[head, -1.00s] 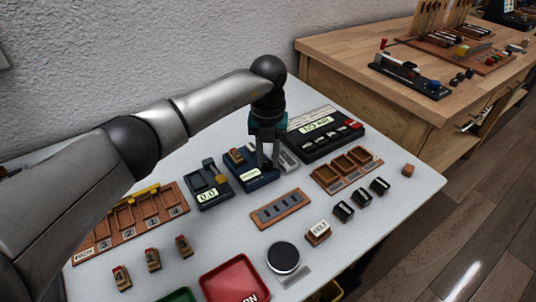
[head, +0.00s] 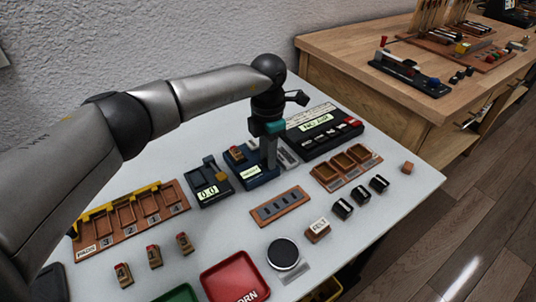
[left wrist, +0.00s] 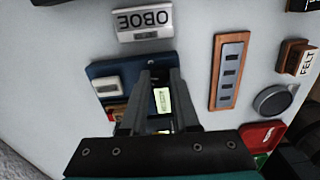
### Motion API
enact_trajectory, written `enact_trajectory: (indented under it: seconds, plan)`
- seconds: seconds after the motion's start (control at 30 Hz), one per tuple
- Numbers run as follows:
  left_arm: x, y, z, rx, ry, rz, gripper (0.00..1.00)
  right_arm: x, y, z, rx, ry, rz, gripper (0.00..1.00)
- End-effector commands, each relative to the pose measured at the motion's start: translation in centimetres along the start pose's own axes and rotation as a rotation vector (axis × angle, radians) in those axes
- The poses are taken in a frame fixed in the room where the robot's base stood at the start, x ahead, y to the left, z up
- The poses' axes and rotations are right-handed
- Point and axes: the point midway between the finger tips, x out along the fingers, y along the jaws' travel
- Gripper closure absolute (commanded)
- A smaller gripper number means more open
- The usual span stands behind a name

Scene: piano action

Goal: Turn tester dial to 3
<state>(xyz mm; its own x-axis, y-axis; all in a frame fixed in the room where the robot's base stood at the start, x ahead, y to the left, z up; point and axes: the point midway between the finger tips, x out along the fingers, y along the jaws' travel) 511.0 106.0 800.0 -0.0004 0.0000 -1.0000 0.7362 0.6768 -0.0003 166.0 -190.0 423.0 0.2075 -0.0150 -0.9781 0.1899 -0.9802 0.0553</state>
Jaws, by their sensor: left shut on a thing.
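The blue tester (head: 262,182) stands mid-table in the head view, with a small lit display and a wooden block on it. It also shows in the left wrist view (left wrist: 104,70), where its display (left wrist: 162,100) is too small to read. My left gripper (head: 268,166) points down onto the tester's right part. In the left wrist view its fingertips (left wrist: 159,76) are shut on a small dark dial. The fingers hide most of the dial, so its setting cannot be read. My right gripper is in neither view.
A dark gauge reading 0.0 (head: 209,192) stands left of the tester, and a black device with buttons (head: 322,133) stands behind right. A slotted wooden strip (head: 281,206) lies in front. A red tray (head: 235,278) and a round black pad (head: 283,253) are nearer.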

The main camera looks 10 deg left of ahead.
Motion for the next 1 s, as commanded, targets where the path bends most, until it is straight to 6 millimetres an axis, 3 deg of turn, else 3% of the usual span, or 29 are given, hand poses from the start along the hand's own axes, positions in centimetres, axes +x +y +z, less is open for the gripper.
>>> enact_trajectory:
  seconds: [0.6,1.0]
  plan:
    - [0.0,0.0,0.0,0.573,0.0,0.001,1.0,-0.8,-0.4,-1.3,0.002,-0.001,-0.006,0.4]
    - [0.0,0.0,0.0,0.819,-0.001,0.002,1.0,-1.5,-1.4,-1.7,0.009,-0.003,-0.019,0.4]
